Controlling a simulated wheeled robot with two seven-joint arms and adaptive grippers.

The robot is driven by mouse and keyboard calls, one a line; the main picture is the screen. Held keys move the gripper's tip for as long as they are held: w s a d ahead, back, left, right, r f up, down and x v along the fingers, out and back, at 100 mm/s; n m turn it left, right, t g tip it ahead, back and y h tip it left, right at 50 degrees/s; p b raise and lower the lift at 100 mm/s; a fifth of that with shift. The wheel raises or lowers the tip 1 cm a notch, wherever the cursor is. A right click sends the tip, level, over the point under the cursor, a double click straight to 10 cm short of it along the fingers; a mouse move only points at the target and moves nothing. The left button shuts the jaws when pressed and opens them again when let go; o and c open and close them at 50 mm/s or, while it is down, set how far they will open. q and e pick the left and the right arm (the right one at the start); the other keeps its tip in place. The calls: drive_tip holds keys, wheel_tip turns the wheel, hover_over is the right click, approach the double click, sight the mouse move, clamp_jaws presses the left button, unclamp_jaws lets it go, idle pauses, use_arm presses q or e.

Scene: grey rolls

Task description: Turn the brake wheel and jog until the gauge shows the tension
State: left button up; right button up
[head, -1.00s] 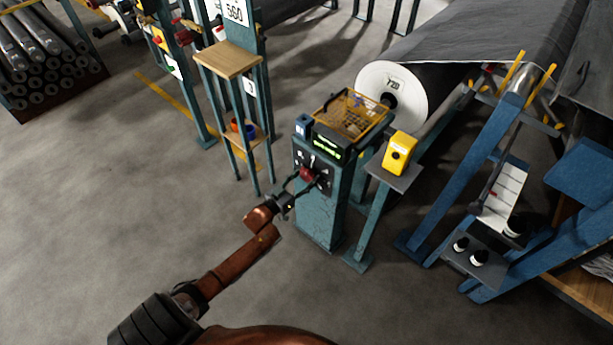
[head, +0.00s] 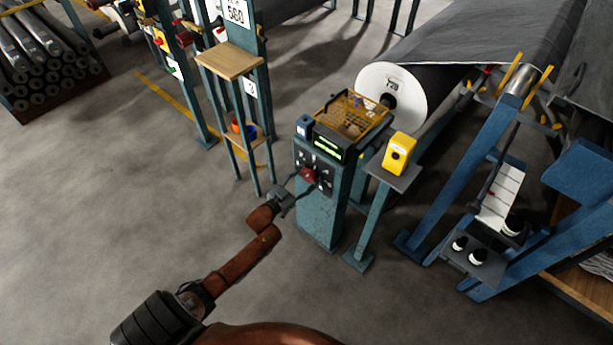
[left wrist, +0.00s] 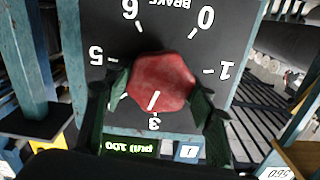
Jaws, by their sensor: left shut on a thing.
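My left gripper (head: 307,184) is shut on the red brake wheel (head: 309,174) on the front of the teal console (head: 320,212). In the left wrist view its two dark fingers (left wrist: 160,105) clasp opposite sides of the red wheel (left wrist: 163,80). The dial appears upside down there, and the wheel's white line points towards the 3. A green-lit display (head: 327,149) sits above the dial; its text is too small to read surely. A yellow box with a dark button (head: 398,153) stands on a post right of the console. My right gripper is out of view.
A big roll (head: 378,88) of dark sheet lies behind the console. A blue frame (head: 452,180) with a white, red-marked plate (head: 500,190) stands at right. A teal stand with a wooden shelf (head: 229,60) is at left. The floor in front is clear.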

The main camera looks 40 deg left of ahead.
use_arm(q)
drive_tip(key=shift+m, duration=1.2)
drive_tip(key=shift+m+p, duration=0.3)
drive_tip(key=shift+m, duration=1)
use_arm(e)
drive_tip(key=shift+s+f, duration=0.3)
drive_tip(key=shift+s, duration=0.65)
use_arm(q)
drive_tip(key=o, duration=1.2)
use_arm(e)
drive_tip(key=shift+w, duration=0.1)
